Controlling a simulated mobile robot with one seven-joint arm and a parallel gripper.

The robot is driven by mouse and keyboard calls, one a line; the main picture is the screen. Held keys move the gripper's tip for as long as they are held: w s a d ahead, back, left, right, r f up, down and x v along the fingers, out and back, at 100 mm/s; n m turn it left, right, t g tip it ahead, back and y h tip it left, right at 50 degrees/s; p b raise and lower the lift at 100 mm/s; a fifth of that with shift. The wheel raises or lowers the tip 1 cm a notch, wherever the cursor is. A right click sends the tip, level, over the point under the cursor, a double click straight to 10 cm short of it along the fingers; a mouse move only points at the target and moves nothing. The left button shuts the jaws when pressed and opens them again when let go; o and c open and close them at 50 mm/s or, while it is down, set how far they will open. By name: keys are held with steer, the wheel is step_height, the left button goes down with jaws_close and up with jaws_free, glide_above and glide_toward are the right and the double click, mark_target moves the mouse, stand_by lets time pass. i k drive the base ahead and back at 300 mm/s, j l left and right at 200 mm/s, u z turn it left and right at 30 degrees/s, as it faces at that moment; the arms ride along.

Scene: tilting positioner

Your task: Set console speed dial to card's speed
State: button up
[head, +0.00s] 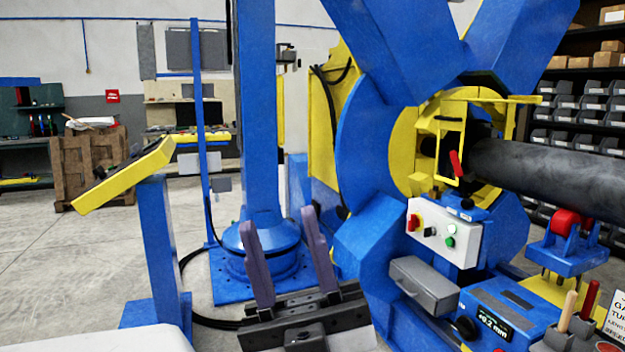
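A yellow slanted console (126,176) stands on a blue post at the left. I see it almost edge-on, with small dark controls along its top; I cannot make out a speed dial or its setting. A white card (615,318) with red and green print is cut off at the bottom right corner; its speed value is not readable. My gripper (281,222) is at the lower middle, its two purple-grey fingers pointing up and spread apart with nothing between them. It is right of the console and apart from it.
A white box (443,232) with a red-yellow knob and green buttons is on the blue machine. Below it is a blue unit (507,312) reading "+0.2 mm" with a black knob. A dark pipe (550,175) extends right. A blue column (257,120) stands behind my gripper. Floor at left is clear.

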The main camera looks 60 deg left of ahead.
mark_target(99, 171)
steer(key=u, duration=2.15)
steer(key=i+j+u, duration=0.15)
steer(key=j, duration=0.25)
steer(key=i+j+u, duration=0.2)
steer(key=i+j, duration=0.65)
steer(key=j, duration=0.1)
